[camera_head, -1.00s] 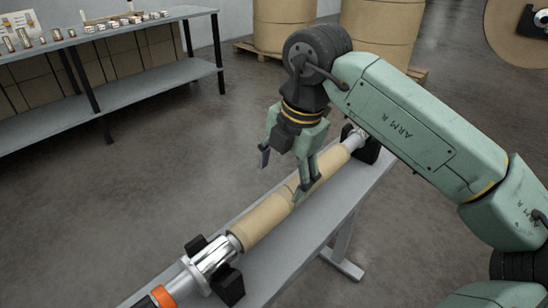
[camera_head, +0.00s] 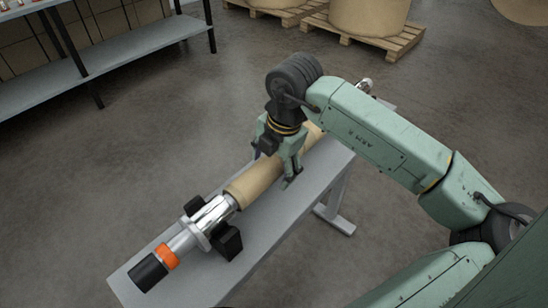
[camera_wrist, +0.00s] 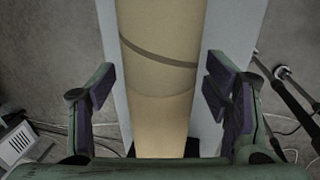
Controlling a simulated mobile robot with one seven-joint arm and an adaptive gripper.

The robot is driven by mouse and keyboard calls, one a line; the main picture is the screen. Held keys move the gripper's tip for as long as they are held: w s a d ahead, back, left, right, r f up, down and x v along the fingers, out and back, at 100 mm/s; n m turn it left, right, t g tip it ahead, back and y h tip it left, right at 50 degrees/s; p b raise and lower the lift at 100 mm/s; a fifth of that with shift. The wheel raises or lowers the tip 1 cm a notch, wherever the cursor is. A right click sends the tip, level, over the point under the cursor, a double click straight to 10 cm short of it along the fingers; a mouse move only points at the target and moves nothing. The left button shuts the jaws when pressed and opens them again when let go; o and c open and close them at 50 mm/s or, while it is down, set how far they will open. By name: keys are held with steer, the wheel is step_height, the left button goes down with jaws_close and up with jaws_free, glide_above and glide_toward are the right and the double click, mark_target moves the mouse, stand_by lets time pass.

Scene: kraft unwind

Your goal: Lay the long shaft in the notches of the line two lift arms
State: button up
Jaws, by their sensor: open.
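The long shaft (camera_head: 258,181) lies lengthwise on a grey bench, with a tan sleeve along its middle, bright metal ends, an orange ring and a black near end. The sleeve also fills the middle of the wrist view (camera_wrist: 160,110). My gripper (camera_head: 272,168) is over the sleeve with its fingers open, one on each side. In the wrist view the fingers (camera_wrist: 158,92) stand apart from the sleeve, with gaps on both sides. The sleeve partly hides the far finger in the head view. I see no line two lift arms.
A black support block (camera_head: 229,242) holds the shaft's near end on the grey bench (camera_head: 205,277). A grey shelf (camera_head: 130,52) stands at the upper left. Paper rolls on wooden pallets (camera_head: 375,42) stand at the back. The floor between is clear.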

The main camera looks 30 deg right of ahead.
jaws_close()
stand_by(0.9)
jaws_free()
stand_by(0.4)
steer(key=r, duration=0.4)
steer(key=s+r, duration=0.1)
steer(key=r, duration=0.3)
steer(key=s+r, duration=0.1)
steer(key=r, duration=0.2)
steer(key=shift+s+d+r, duration=0.1)
steer(key=shift+d+r, duration=0.25)
steer(key=shift+r, duration=0.05)
